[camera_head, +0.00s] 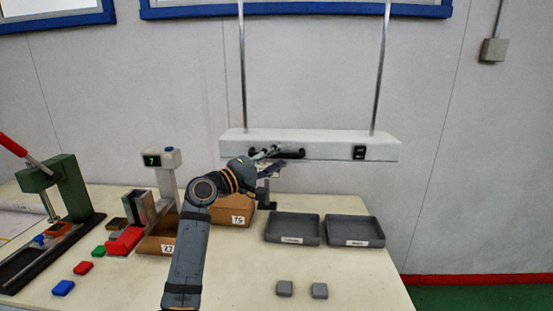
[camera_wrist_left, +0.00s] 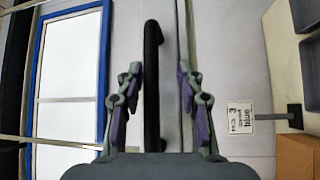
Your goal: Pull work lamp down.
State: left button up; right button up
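The work lamp (camera_head: 335,147) is a long pale bar hanging level on two metal rods above the back of the table. A black handle (camera_head: 296,154) runs along its front. My left gripper (camera_head: 268,152) is at this handle and partly covers it. In the left wrist view, the black handle (camera_wrist_left: 152,85) stands between the two spread fingers of my left gripper (camera_wrist_left: 157,95), with gaps on both sides. I cannot tell how deep the handle sits between the fingers. My right gripper is not in view.
Two grey trays (camera_head: 292,242) and cardboard boxes (camera_head: 232,224) are below the lamp. A green press (camera_head: 65,180) and a display post (camera_head: 166,180) stand at left. Coloured blocks (camera_head: 64,288) and two grey blocks (camera_head: 285,288) lie at the front. The front middle is mostly clear.

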pick_arm(q)
jog(key=shift+r, duration=0.1)
jog(key=shift+s+a, duration=0.1)
jog(key=shift+s, duration=0.05)
jog(key=v, duration=1.1)
jog(key=shift+s+a, duration=0.15)
jog(key=shift+s, duration=0.1)
